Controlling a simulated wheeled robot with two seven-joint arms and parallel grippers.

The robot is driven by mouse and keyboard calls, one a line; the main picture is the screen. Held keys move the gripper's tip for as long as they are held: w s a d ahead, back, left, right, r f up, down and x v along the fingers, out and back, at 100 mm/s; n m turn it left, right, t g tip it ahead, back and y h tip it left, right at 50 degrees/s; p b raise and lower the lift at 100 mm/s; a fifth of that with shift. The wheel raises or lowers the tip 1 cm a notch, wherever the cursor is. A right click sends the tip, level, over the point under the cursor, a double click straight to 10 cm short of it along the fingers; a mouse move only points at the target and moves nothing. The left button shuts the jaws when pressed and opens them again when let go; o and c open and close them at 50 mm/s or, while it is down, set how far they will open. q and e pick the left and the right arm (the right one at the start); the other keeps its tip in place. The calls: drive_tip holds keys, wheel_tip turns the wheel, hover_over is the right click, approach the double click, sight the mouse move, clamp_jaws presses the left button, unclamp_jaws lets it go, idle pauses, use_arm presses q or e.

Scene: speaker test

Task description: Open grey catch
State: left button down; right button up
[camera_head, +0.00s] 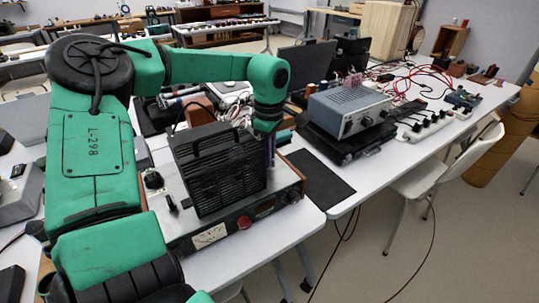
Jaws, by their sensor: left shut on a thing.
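A black ribbed case (219,165) with a top handle stands upright on a wood-sided instrument with a meter and a red knob. My left gripper (270,152) points down at the right edge of the case. It is shut on a small part there, apparently the grey catch. The catch itself is hidden by the gripper or too small to make out, so I cannot tell its position. My right gripper is not in view.
The instrument (208,238) sits on a white table near its front edge. A dark mat (318,177) lies to the right. Beyond it, a grey power unit (347,107) stands on a black device. Red cables (425,82) and a white chair (445,170) are further right.

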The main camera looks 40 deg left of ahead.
use_arm(q)
drive_tip(key=m, duration=0.5)
drive_tip(key=shift+r, duration=0.1)
drive_tip(key=shift+m, duration=0.4)
drive_tip(key=shift+w, duration=0.1)
drive_tip(key=c, duration=0.9)
unclamp_jaws()
wheel_tip(320, 180, up, 14)
drive_tip(key=shift+r+p, duration=0.25)
drive_tip(key=shift+p, duration=0.4)
